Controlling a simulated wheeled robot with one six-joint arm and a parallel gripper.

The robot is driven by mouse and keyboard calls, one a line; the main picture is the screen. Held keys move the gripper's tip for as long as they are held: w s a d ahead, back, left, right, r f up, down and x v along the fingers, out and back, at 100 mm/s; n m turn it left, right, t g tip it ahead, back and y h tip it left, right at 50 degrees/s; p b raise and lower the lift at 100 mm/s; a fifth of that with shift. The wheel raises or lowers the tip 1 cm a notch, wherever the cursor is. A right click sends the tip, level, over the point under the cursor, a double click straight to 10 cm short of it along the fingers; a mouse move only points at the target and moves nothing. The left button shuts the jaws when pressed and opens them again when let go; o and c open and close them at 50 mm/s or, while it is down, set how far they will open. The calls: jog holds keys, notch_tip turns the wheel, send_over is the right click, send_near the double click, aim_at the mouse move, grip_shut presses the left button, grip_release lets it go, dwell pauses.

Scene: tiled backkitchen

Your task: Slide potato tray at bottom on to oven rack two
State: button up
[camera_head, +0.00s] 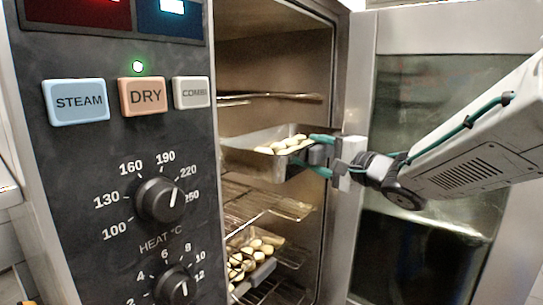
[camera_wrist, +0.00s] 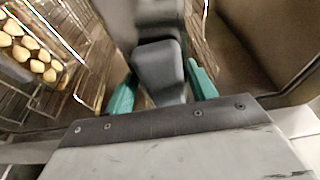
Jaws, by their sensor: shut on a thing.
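A metal tray (camera_head: 250,142) with pale potato pieces is inside the open oven, at an upper level. My gripper (camera_head: 322,155) comes from the right and is shut on its dark front handle, with one green finger above and one below in the head view. In the wrist view, my gripper (camera_wrist: 160,90) has the dark handle (camera_wrist: 158,68) between its green fingers. A second tray of potatoes (camera_head: 270,270) sits lower in the oven, with a grey handle at its front. Whether the held tray rests on a rack is unclear.
A wire rack (camera_head: 270,97) shows above the held tray, and an empty wire rack (camera_head: 275,198) lies below it. Another rack (camera_head: 275,293) is at the bottom. The glass oven door (camera_head: 440,240) stands open at right. The control panel (camera_head: 110,220) borders the left.

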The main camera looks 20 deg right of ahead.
aim_at(258, 146)
jog(key=w+a, duration=0.3)
jog(key=w, duration=0.1)
jog(key=w+a, duration=0.4)
jog(key=w, duration=0.1)
jog(key=w+a, duration=0.3)
jog(key=w, duration=0.2)
jog(key=shift+a, duration=0.2)
jog(key=shift+w+f, duration=0.15)
jog(key=shift+f, duration=1.7)
jog(key=o, duration=1.5)
jog(key=shift+c, duration=0.2)
jog(key=shift+o, duration=0.7)
jog(key=shift+f, duration=0.15)
